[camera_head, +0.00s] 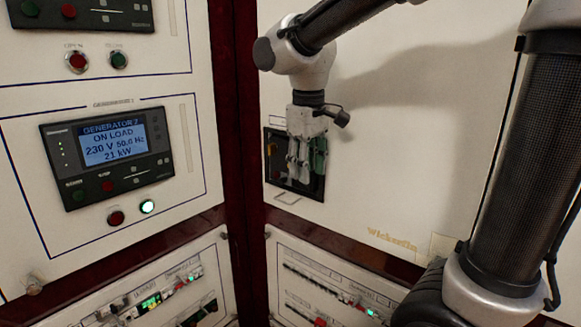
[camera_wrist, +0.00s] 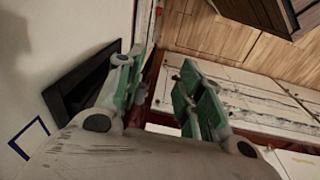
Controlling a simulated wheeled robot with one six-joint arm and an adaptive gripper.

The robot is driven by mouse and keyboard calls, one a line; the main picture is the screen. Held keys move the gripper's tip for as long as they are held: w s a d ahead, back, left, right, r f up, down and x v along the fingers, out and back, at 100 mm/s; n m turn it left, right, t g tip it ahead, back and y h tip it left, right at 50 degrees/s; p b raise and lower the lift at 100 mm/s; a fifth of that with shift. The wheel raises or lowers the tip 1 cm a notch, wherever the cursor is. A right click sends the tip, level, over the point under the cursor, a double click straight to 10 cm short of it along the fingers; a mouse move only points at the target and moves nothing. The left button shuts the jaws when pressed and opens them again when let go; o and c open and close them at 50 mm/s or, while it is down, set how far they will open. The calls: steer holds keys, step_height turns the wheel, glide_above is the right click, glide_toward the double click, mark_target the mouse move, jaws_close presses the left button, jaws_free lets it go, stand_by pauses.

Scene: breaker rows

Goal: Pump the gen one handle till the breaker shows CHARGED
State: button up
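The breaker (camera_head: 273,166) sits in a black-framed recess in the cream right-hand cabinet face in the head view. A small yellow-orange part shows at its left side. My gripper (camera_head: 307,165) hangs fingers-down in front of it and covers most of its face. The gripper is open, with a clear gap between its green-padded fingers in the wrist view (camera_wrist: 163,85). No handle can be made out; it may be hidden behind the fingers. The charge indicator cannot be read. The black frame (camera_wrist: 82,82) shows beside the left finger in the wrist view.
Rows of small breakers (camera_head: 335,292) line the lower panels. A dark red post (camera_head: 237,110) stands left of the recess.

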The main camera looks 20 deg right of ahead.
steer(key=w+a+r+n+h, duration=0.1)
steer(key=w+a+r, duration=0.2)
steer(key=w+r, duration=0.25)
steer(key=f, duration=0.2)
steer(key=d+f, duration=0.1)
steer(key=f, duration=0.5)
steer(key=shift+w+d, duration=0.2)
steer(key=shift+w, duration=0.2)
jaws_close()
